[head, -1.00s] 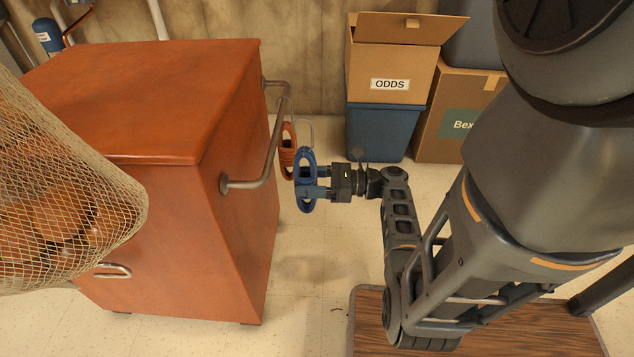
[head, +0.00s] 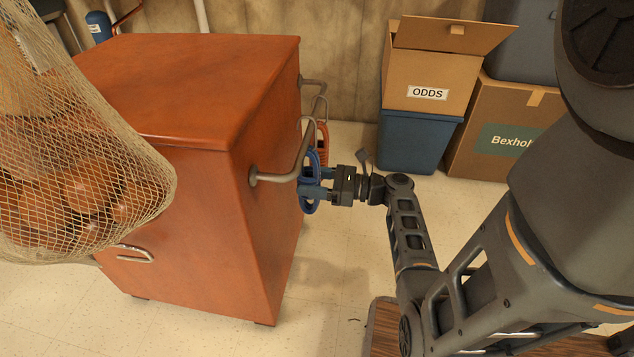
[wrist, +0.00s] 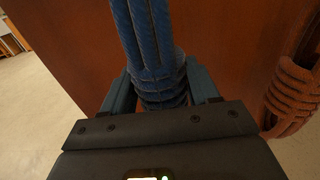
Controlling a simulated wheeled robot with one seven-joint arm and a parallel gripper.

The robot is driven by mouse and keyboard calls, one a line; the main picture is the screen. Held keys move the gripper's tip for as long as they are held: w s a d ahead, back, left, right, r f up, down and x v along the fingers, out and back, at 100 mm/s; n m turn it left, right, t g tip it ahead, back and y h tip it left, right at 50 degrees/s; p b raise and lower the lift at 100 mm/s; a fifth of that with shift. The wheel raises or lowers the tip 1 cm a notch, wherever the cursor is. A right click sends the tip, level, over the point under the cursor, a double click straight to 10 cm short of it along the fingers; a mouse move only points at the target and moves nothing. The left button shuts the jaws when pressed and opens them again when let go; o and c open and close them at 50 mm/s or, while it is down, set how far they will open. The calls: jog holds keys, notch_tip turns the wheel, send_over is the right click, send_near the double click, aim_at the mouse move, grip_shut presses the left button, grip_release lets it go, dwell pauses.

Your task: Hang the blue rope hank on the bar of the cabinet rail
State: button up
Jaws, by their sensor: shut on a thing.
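My gripper (head: 318,192) is shut on the blue rope hank (head: 310,163), beside the right side of the orange cabinet (head: 205,95). The hank is upright, just below and beside the grey bar of the cabinet rail (head: 287,176). A thin pale hook shows above the hank close to the bar; I cannot tell whether it is over the bar. In the wrist view the blue hank (wrist: 155,50) rises between my fingers, its wrapped turns at the grip. The hank's top and hook lie outside that view.
An orange rope hank (head: 322,137) is at the rail just behind the blue one; it also shows in the wrist view (wrist: 292,95). A net of round brown things (head: 75,190) hangs at left. An ODDS box (head: 425,65) on a blue bin stands behind.

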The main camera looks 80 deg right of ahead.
jog(key=shift+f+b, duration=0.55)
jog(key=shift+f, duration=0.95)
jog(key=o, duration=1.3)
jog(key=shift+o, duration=0.2)
jog(key=shift+f, duration=0.1)
jog(key=s+p, duration=0.2)
jog(key=s, duration=0.5)
jog(key=shift+s+d, duration=0.25)
jog(key=shift+s, duration=0.15)
